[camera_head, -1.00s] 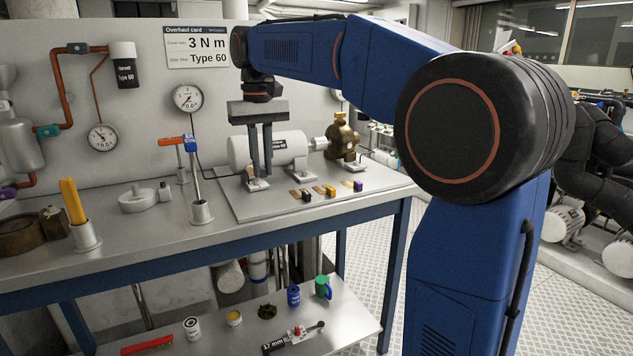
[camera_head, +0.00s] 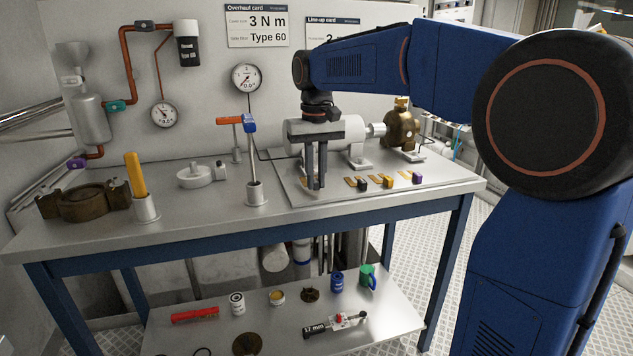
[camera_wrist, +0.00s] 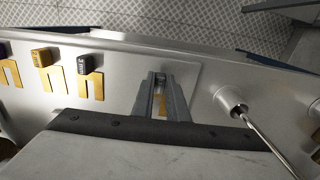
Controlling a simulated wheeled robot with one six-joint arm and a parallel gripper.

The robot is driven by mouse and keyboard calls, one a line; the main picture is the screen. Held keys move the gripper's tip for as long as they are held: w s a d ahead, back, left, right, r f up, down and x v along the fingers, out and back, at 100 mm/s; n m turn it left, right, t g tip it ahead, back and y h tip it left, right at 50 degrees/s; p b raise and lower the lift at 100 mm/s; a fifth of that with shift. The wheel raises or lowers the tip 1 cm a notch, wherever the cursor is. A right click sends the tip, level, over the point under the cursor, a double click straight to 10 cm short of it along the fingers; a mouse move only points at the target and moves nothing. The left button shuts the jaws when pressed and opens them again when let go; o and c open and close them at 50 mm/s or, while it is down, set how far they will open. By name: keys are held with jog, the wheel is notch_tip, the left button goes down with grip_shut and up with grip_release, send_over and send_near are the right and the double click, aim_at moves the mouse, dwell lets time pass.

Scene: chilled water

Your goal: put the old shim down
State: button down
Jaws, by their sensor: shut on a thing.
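My gripper (camera_head: 316,186) is low over the left part of the raised plate on the bench, in front of the grey motor (camera_head: 345,137). It is shut on the old shim (camera_wrist: 162,103), a brass-coloured piece that shows between the fingers in the wrist view.
A tool with a blue head stands in a metal holder (camera_head: 256,195) left of the plate; the holder is close to my gripper in the wrist view (camera_wrist: 230,97). A yellow cylinder in a cup (camera_head: 146,208) stands farther left. The front strip of the bench is clear.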

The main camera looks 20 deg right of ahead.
aim_at(316, 181)
jog(key=shift+f, duration=0.65)
jog(key=c, duration=1.7)
grip_release()
jog(key=shift+f, duration=0.15)
jog(key=shift+c, duration=0.2)
notch_tip(316, 181, up, 12)
